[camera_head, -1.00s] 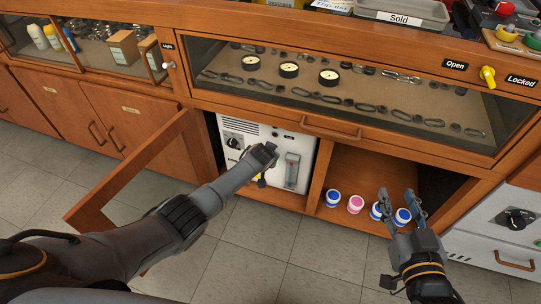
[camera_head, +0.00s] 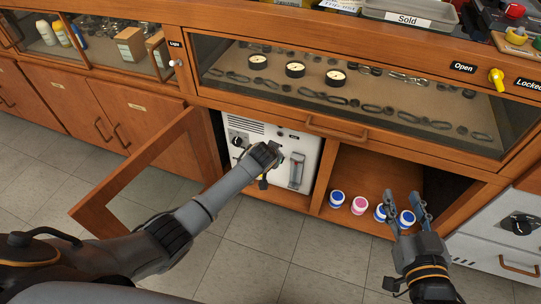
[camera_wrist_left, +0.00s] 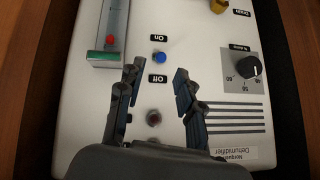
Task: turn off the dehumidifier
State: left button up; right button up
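The white dehumidifier (camera_head: 305,147) stands in the open cabinet. In the left wrist view its front panel (camera_wrist_left: 85,125) appears upside down, with a blue button (camera_wrist_left: 159,57), a dark reddish button (camera_wrist_left: 153,118), an On label (camera_wrist_left: 159,38) and an Off label (camera_wrist_left: 158,78). My left gripper (camera_head: 276,157) is in front of the panel and hides part of it in the head view. Its two fingers (camera_wrist_left: 157,76) are apart with nothing between them, on either side of the Off label; contact cannot be told. My right gripper (camera_head: 405,195) is open and empty before the neighbouring compartment.
The open cabinet door (camera_head: 150,170) stands left of the dehumidifier, beside my left arm. Several small jars (camera_head: 359,204) stand in the compartment to the right. The panel also has a black dial (camera_wrist_left: 249,67) and a gauge (camera_wrist_left: 108,35). The floor (camera_head: 275,245) in front is clear.

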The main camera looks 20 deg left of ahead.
pick_arm(q)
jog(key=v, duration=0.6)
jog(key=shift+s+r, duration=0.3)
